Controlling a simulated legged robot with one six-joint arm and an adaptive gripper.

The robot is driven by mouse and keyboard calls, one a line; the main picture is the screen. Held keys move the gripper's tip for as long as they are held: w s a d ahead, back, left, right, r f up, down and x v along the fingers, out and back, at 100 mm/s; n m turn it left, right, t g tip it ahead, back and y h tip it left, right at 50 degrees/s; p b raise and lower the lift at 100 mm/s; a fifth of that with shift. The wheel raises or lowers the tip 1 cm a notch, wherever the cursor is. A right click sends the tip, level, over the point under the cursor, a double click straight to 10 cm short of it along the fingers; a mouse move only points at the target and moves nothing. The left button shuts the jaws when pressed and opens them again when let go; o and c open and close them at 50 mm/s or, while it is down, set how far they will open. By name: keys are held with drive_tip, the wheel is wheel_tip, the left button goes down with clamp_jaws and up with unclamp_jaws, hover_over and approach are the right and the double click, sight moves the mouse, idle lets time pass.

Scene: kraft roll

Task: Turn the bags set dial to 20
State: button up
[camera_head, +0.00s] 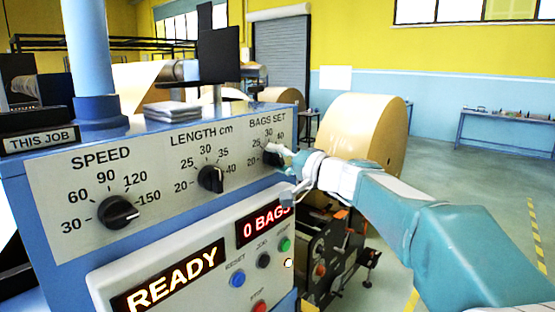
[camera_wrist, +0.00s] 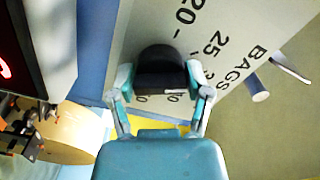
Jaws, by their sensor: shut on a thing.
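The bags set dial (camera_head: 271,157) is a black knob at the right end of the grey panel, partly covered by my gripper in the head view. In the wrist view the knob (camera_wrist: 162,62) is large and dark, with 20 and 25 printed beside it. My gripper (camera_head: 283,157) reaches in from the right. Its fingers (camera_wrist: 160,92) stand on both sides of the knob and are shut on it. I cannot make out clearly which number the dial's pointer faces. The red display (camera_head: 264,224) reads 0 BAGS.
The speed dial (camera_head: 119,212) and length dial (camera_head: 211,179) sit left on the same panel. Below are the READY display (camera_head: 170,281), a blue button (camera_head: 237,279) and a green button (camera_head: 285,244). A large kraft roll (camera_head: 362,130) stands behind my arm. Open floor lies right.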

drive_tip(key=n, duration=0.3)
drive_tip(key=f+n, duration=0.1)
drive_tip(key=n, duration=0.2)
drive_tip(key=shift+w, duration=0.1)
drive_tip(key=n, duration=0.6)
drive_tip(key=shift+d+n, duration=0.1)
drive_tip(key=shift+n, duration=0.2)
idle(0.3)
drive_tip(key=o, duration=1.2)
drive_tip(key=shift+w, duration=0.1)
drive_tip(key=shift+c, duration=0.2)
drive_tip(key=shift+r, duration=0.15)
drive_tip(key=v, duration=1.2)
